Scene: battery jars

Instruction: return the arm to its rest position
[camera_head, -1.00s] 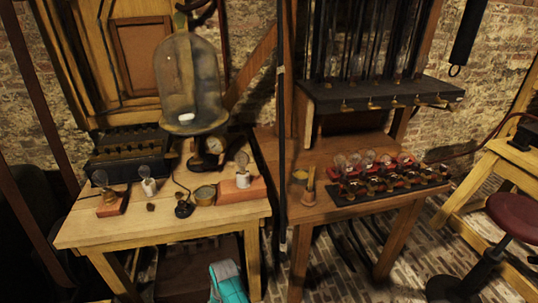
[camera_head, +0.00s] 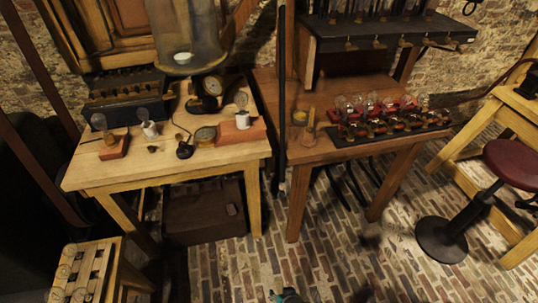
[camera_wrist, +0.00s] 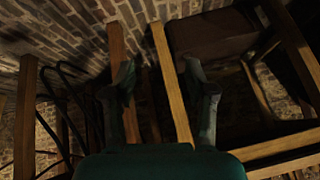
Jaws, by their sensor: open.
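My gripper (camera_wrist: 161,78) shows in the wrist view with its two dark fingers apart, one on each side, and nothing held between them. Beyond the fingers are wooden table legs (camera_wrist: 172,85) and the brick floor; I cannot tell how far off they are. In the head view only a small teal part of my arm shows at the bottom edge, over the floor. The rest of my arm is out of that view.
A pale wooden table (camera_head: 110,172) holds bulbs and instruments, with a brown box (camera_head: 200,215) beneath. A darker table (camera_head: 280,92) holds a row of bulbs (camera_head: 385,112). A slatted stand (camera_head: 115,262) is at lower left, a red stool (camera_head: 512,160) at right. Brick floor (camera_head: 320,255) between is clear.

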